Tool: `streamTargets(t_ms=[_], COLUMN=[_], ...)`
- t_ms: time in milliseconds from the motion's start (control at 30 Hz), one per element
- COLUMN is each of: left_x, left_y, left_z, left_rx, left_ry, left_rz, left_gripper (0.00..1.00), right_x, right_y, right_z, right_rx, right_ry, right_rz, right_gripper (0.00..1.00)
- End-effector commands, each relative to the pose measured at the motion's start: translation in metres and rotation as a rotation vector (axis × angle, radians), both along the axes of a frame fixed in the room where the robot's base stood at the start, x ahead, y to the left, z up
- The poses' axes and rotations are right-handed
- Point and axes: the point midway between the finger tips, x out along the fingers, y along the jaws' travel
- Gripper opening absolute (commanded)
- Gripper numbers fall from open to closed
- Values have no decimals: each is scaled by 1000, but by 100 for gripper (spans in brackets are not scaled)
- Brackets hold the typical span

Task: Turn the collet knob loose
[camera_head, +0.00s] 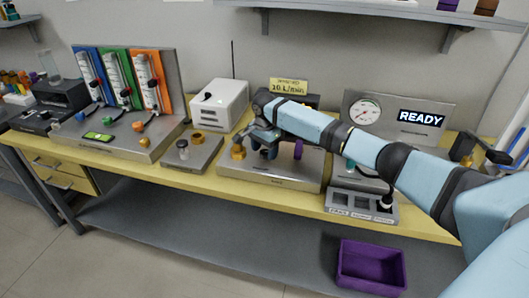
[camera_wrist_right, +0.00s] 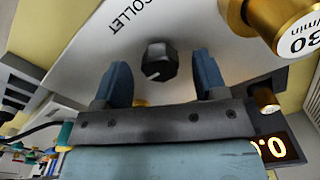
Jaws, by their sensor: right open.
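In the right wrist view, a black collet knob (camera_wrist_right: 158,62) with a pale pointer line sits on a light panel below the word COLLET. My right gripper (camera_wrist_right: 160,70) is open, with one blue finger on each side of the knob. A gap shows between each finger and the knob in this view. In the head view, my right gripper (camera_head: 262,142) is over the left part of the metal plate (camera_head: 268,177) at the middle of the bench. The knob is hidden there behind the gripper. My left gripper is not in view.
A brass knob (camera_head: 238,152) stands just left of the gripper, and a large brass part marked 30 (camera_wrist_right: 290,28) is close by in the wrist view. A white box (camera_head: 220,103) stands behind. A grey slotted tray (camera_head: 361,206) and purple bin (camera_head: 371,266) are at right.

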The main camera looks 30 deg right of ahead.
Motion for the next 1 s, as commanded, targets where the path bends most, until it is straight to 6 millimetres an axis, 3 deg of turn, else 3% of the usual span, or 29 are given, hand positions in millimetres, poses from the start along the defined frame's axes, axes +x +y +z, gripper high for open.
streamTargets(t_ms=[400,600,800,1000], left_x=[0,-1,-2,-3], left_y=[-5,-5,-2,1], left_z=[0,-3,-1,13], left_rx=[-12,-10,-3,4], left_ry=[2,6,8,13], left_rz=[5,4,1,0], left_gripper=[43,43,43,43], right_x=[0,0,0,-1], right_y=[0,0,0,1], right_z=[-8,-8,-7,-3], right_rx=[0,0,0,2], right_ry=[-1,-1,0,2], right_rz=[0,0,4,41], right_gripper=[63,17,16,16])
